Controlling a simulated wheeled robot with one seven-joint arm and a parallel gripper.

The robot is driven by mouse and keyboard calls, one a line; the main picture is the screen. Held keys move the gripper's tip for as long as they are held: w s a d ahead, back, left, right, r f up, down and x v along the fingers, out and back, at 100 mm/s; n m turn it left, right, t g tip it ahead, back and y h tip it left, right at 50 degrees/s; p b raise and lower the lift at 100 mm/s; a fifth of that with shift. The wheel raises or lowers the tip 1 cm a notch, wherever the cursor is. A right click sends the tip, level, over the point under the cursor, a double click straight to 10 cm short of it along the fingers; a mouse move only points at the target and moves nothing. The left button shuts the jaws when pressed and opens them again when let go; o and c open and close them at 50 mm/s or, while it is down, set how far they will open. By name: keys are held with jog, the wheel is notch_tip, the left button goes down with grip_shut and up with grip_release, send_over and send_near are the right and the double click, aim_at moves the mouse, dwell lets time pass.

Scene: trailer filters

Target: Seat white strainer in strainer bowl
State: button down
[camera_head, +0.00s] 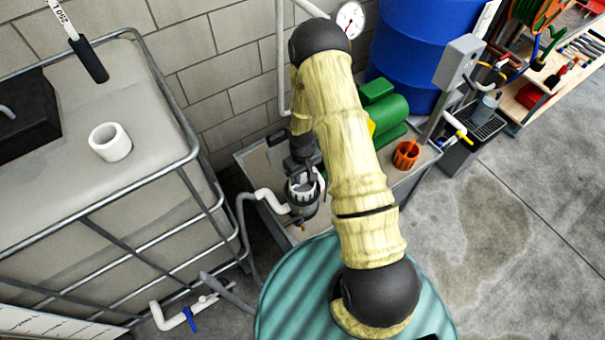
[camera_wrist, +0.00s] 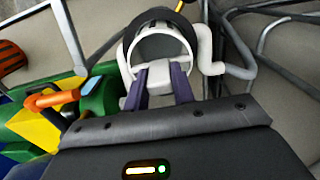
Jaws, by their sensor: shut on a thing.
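The white strainer (camera_wrist: 160,78) is between the two purple-grey fingers of my gripper (camera_wrist: 159,92) in the wrist view. Its rounded wall and open mouth lie just beyond the fingertips. The dark strainer bowl (camera_wrist: 158,15) shows as a black rim around the strainer's far side. In the camera_head view my gripper (camera_head: 303,183) points down at the bowl (camera_head: 303,208), and white strainer parts (camera_head: 296,193) show at the bowl's mouth. My gripper is shut on the strainer. How deep the strainer sits in the bowl is hidden.
White pipes (camera_head: 270,200) join the bowl at its side. A green pump (camera_head: 384,112) and an orange ribbed cap (camera_head: 405,154) are to the right. A caged tank (camera_head: 60,200) with a white cup-like piece (camera_head: 110,142) stands left. A teal drum (camera_head: 290,290) is in front.

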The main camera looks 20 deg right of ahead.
jog(key=shift+f, duration=0.25)
jog(key=c, duration=1.2)
grip_release()
jog(key=shift+o, duration=0.2)
jog(key=shift+r, duration=0.1)
jog(key=shift+r+p, duration=0.55)
jog(key=shift+r, duration=0.3)
notch_tip(320, 180, up, 11)
jog(key=b, duration=0.2)
jog(key=shift+r, duration=0.2)
jog(key=shift+s, duration=0.1)
